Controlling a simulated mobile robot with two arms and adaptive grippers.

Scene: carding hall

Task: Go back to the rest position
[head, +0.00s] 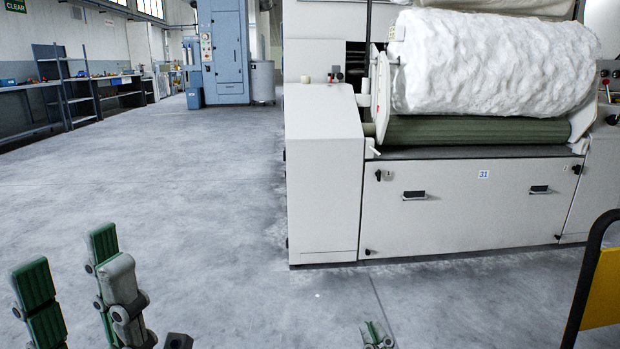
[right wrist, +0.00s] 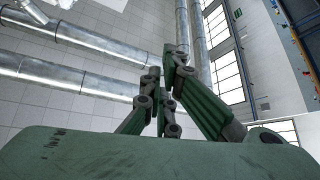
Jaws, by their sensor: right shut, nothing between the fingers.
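My left gripper (head: 72,268) stands at the lower left of the head view, its green-padded fingers pointing up. The fingers are spread apart, with only floor showing between them; it is open and empty. My right gripper (head: 376,335) shows only as a small tip at the bottom edge of the head view. In the right wrist view, the fingers of the right gripper (right wrist: 163,75) lean together at their tips, shut with nothing between them. They point up towards the ceiling. The rest of both arms is out of view or cut off.
A white carding machine (head: 325,180) with a fluffy white roll (head: 495,62) stands ahead on the right. A yellow panel with a black rail (head: 603,290) is at the right edge. Blue cabinet (head: 228,50) and workbenches (head: 25,88) stand far back. The grey floor (head: 170,180) between is clear.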

